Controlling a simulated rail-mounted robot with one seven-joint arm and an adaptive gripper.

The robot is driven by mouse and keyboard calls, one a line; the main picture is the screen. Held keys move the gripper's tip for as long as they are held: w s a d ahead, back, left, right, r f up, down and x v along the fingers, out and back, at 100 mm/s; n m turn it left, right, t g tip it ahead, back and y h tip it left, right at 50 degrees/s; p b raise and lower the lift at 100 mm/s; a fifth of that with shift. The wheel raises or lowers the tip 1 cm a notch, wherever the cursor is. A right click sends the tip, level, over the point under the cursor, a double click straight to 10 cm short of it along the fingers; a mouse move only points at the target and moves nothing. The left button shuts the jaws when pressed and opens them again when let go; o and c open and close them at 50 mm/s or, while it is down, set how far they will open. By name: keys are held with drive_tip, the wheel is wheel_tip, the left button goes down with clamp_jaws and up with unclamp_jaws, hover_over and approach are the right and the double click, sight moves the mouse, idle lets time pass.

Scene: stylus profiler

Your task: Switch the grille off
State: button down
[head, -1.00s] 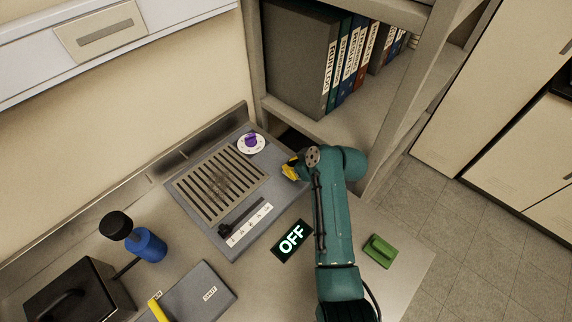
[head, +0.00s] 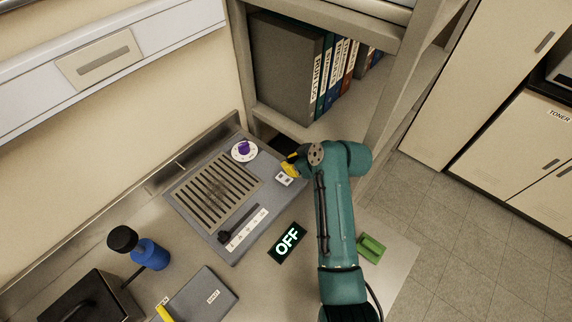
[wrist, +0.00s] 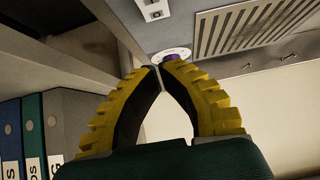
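The grille (head: 213,188) is a slotted vent set in a grey panel on the bench. The panel carries a purple knob (head: 243,148) on a white dial, a black lever (head: 238,224) beside a labelled white strip, and a small white switch plate (head: 284,178) at its right edge.
A green block (head: 370,248) lies right of my arm. A blue and black object (head: 148,252), a grey book (head: 203,296) and a black box (head: 82,298) stand at the left front. A shelf with binders (head: 290,70) rises close behind my gripper.

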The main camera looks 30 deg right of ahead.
drive_tip(key=v, duration=0.6)
drive_tip(key=shift+s+r+p, duration=0.15)
drive_tip(key=shift+r+p, duration=0.2)
drive_tip(key=shift+r, duration=0.1)
